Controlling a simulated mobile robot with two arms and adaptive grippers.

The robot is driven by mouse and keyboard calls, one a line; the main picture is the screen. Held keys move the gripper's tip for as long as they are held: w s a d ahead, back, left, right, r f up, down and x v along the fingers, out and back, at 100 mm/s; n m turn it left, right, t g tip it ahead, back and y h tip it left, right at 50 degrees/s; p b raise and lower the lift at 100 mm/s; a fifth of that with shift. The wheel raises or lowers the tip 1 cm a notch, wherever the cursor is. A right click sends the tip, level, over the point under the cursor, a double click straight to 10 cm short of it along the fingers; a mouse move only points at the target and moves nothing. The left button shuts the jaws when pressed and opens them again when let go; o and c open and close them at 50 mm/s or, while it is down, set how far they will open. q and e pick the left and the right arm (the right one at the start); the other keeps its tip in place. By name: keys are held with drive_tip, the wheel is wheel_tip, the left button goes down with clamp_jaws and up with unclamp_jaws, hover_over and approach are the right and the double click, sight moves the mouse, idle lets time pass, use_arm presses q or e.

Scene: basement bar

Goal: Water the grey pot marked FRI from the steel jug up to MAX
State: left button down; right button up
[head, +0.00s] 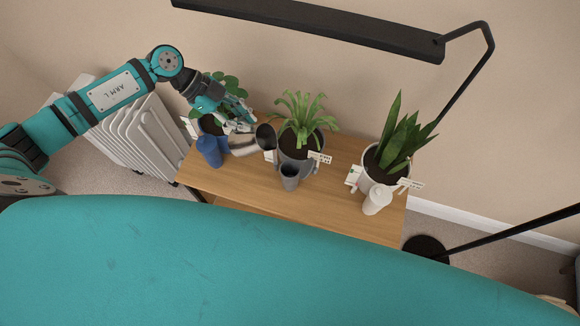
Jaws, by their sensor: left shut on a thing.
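The steel jug (243,146) is tipped on its side above the shelf top, its dark round mouth facing right beside the grey pot. My left gripper (238,122) is shut on it from above; the exact grip is partly hidden. The grey pot (302,153) stands in the middle with a light-green leafy plant and dark soil. A grey filler cup (290,176) is at its front. No water stream or level mark can be made out. My right gripper is out of view.
A blue pot with a blue filler cup (209,150) stands left, partly behind my gripper. A white pot (378,171) with an upright plant stands right. A black lamp (320,27) hangs above. A white radiator (130,130) is left. The wooden front edge (330,220) is clear.

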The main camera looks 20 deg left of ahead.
use_arm(q)
drive_tip(key=shift+a, duration=0.1)
idle(0.5)
drive_tip(key=shift+a+f+h+b, duration=0.2)
drive_tip(key=shift+a+h+b, duration=0.2)
drive_tip(key=shift+b, duration=0.3)
drive_tip(key=a+f+h+b, duration=0.3)
drive_tip(key=a+h+b, duration=0.4)
drive_tip(key=b, duration=0.7)
drive_tip(key=shift+w+a+f+g+h+b, duration=0.15)
drive_tip(key=shift+w+a+g+h+b, duration=0.2)
drive_tip(key=shift+h, duration=0.45)
drive_tip(key=shift+d, duration=0.15)
wheel_tip(320, 180, up, 6)
drive_tip(key=p, duration=0.5)
